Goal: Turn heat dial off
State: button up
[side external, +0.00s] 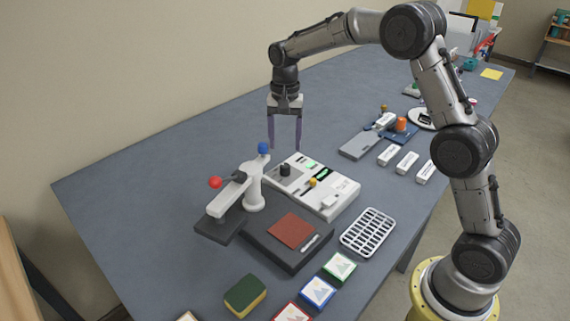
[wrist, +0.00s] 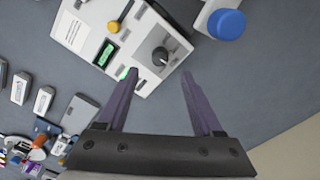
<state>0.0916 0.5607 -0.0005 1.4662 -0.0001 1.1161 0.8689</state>
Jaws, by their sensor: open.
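The heat dial (side external: 285,170) is a dark round knob at the left end of a white control box (side external: 338,193) on the table. In the wrist view the dial (wrist: 160,56) shows a light pointer mark, and the box (wrist: 84,22) has a green display beside a yellow-topped lever. My gripper (side external: 285,146) is open and empty, pointing down above the dial. In the wrist view its two purple fingers (wrist: 159,72) stand apart, with the dial seen between and just beyond their tips. No contact with the dial shows.
A white-armed press with a red ball (side external: 215,182) and a blue knob (side external: 263,148) stands close left of the box. A dark base with a red-brown pad (side external: 291,231) and a white rack (side external: 368,233) lie in front. Table at the back left is clear.

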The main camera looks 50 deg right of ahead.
aim_at(285, 165)
notch_tip(285, 165, down, 8)
jog(key=shift+f, duration=0.1)
dwell(0.4)
grip_shut()
